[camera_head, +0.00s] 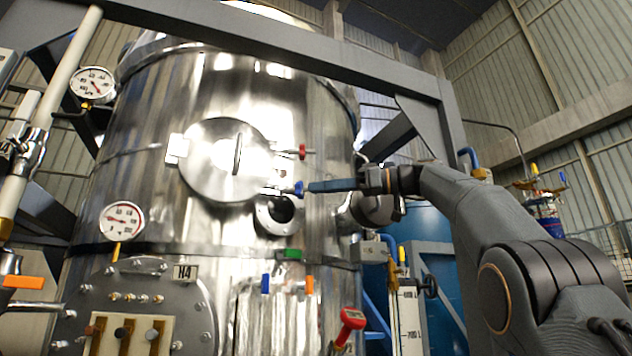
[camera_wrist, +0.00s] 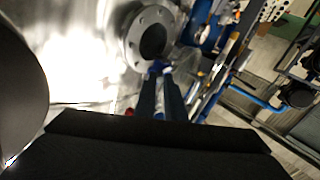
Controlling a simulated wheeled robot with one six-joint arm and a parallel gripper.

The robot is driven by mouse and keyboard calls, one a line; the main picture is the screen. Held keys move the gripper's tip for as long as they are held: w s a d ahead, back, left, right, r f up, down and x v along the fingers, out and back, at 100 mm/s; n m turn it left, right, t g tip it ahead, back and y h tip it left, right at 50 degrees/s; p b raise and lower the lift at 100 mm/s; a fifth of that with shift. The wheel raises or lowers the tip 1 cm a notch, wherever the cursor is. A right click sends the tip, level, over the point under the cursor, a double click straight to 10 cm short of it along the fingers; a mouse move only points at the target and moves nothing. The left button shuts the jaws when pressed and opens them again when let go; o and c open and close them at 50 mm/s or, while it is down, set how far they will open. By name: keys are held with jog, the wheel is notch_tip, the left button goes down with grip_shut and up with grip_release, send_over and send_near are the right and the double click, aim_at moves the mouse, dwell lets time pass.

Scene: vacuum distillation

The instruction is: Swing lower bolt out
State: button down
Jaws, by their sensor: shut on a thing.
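The round steel hatch door (camera_head: 225,160) lies flat on the front of the steel vessel, with a vertical bar handle (camera_head: 238,154). The upper bolt (camera_head: 302,152), with a red knob, sticks out at the door's right edge. The lower bolt (camera_head: 298,188), with a blue knob, is below it. My gripper (camera_head: 310,187) reaches in from the right, its fingers shut on the blue knob. In the wrist view my fingers (camera_wrist: 160,76) meet at the blue knob (camera_wrist: 159,66), which they partly hide. How far the lower bolt has swung is hard to tell.
A flanged open port (camera_head: 278,214) sits just below the lower bolt; it also shows in the wrist view (camera_wrist: 150,36). Another pipe stub (camera_head: 372,209) is close under my wrist. A grey steel beam (camera_head: 270,45) crosses above. Gauges (camera_head: 122,221) and coloured valve handles are lower left.

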dwell(0.3)
jog(key=c, duration=1.8)
grip_release()
jog(key=shift+w+a, duration=0.1)
jog(key=shift+d, duration=0.2)
jog(key=b+v, duration=0.1)
jog(key=v, duration=0.6)
jog(key=shift+d, duration=0.3)
